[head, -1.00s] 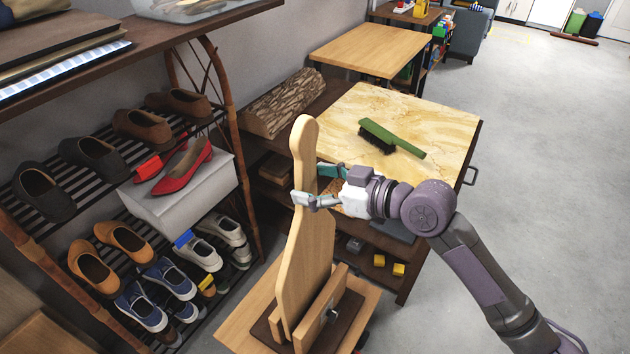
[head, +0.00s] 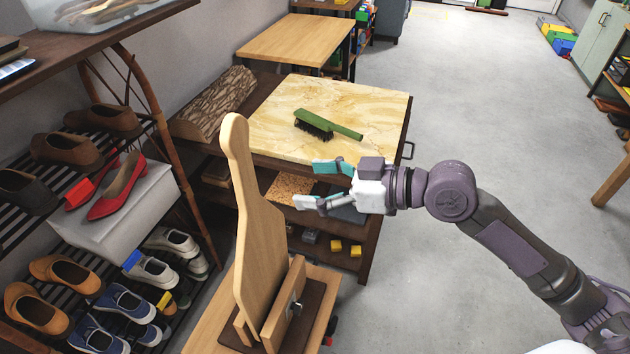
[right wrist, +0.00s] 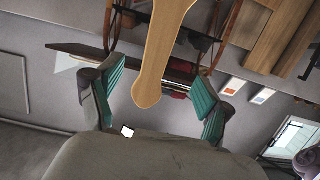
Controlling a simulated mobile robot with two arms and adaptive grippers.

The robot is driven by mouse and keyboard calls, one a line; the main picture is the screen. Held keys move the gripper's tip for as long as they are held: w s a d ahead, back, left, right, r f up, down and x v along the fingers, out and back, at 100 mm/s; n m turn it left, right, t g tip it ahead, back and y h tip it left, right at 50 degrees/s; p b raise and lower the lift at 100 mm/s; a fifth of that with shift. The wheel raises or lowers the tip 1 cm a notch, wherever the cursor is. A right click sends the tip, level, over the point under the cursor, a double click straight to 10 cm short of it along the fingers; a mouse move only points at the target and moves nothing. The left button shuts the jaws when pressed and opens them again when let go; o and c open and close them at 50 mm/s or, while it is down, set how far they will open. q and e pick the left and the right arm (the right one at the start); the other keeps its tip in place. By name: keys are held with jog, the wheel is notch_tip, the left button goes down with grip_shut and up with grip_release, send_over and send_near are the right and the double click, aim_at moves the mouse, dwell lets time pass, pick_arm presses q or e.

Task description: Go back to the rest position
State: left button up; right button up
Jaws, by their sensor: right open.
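My right gripper (head: 319,182) is open and empty in the head view. It is to the right of a tall wooden board (head: 255,235) with a rounded narrow top, apart from it in the picture. The board stands upright in a wooden holder (head: 283,305). In the right wrist view, the board's rounded end (right wrist: 150,85) shows between the two open teal-padded fingers (right wrist: 158,105), with a gap on each side. My left gripper is in neither view.
A green brush (head: 328,124) lies on a marble-topped cabinet (head: 365,100) behind the gripper. A shoe rack (head: 165,150) with several shoes stands at the left. A wooden table (head: 290,40) is farther back. The grey floor (head: 480,110) at the right is free.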

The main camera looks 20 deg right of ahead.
dwell(0.3)
jog(key=w+d+f+m+t+h, duration=0.1)
jog(key=w+d+f+m+h, duration=0.3)
jog(key=f, duration=0.6)
jog(key=w+d+f+m+t+h, duration=0.1)
jog(key=w+d+f+m+h, duration=0.15)
jog(key=w+d+f, duration=0.55)
jog(key=s+d+f+m+h, duration=0.1)
jog(key=s+d+f, duration=0.15)
jog(key=f, duration=0.75)
jog(key=s+d+f+m+h, duration=0.2)
jog(key=s+f, duration=0.2)
jog(key=f, duration=0.6)
jog(key=s+d+f+g+h, duration=0.15)
jog(key=s+f+g, duration=0.35)
jog(key=s+f, duration=1.3)
jog(key=s+a+f+g, duration=0.1)
jog(key=s+f, duration=0.3)
jog(key=s, duration=0.5)
jog(key=s+a+f+g+h, duration=0.1)
jog(key=s+f, duration=0.3)
jog(key=s, duration=0.4)
jog(key=s+a+f+g, duration=0.2)
jog(key=s+a+f, duration=0.1)
jog(key=s, duration=0.6)
jog(key=shift+s+a+f+n, duration=0.3)
jog(key=shift+a+f+n, duration=0.05)
jog(key=shift+f, duration=0.3)
